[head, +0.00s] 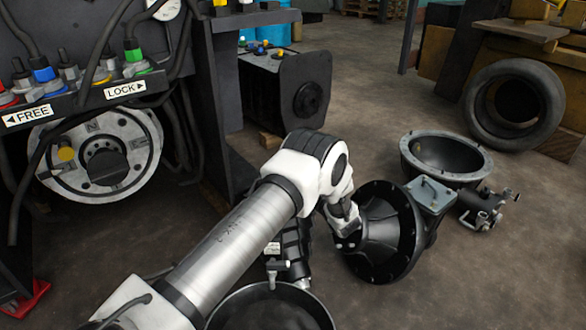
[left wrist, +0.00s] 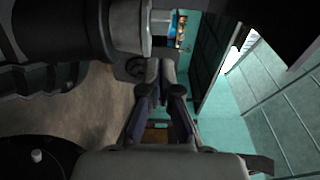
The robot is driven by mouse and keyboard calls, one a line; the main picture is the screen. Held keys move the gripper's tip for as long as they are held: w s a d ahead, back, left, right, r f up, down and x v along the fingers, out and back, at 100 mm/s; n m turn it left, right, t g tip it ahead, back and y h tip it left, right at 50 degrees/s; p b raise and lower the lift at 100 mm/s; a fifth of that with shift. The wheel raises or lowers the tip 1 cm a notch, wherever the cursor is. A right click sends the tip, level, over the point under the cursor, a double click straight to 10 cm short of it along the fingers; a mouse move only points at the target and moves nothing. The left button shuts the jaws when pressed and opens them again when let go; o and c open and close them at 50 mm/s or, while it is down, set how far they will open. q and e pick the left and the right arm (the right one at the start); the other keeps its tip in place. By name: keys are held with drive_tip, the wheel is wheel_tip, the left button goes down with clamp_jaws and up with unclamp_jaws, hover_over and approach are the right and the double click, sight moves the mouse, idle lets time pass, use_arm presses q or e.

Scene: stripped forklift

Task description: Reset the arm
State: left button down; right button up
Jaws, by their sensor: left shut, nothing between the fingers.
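My left gripper (left wrist: 160,72) shows in the left wrist view with its two dark fingers together and nothing between them. In the head view my left arm (head: 235,235) comes in from the lower left, bends at a white joint and points down beside a black bell-shaped housing (head: 385,235). I cannot make out the left fingertips clearly there, nor tell whether the arm touches the housing. My right gripper is in neither view.
A control panel with FREE and LOCK labels (head: 125,90) and a round metal plate (head: 100,155) stand at the left. Concrete floor is clear at the lower right.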

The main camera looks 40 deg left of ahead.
use_arm(q)
drive_tip(key=s+d+p, duration=0.1)
drive_tip(key=s+d, duration=0.3)
drive_tip(key=shift+d+r+p, duration=0.25)
drive_tip(key=shift+d+p, duration=0.05)
drive_tip(key=shift+d, duration=0.1)
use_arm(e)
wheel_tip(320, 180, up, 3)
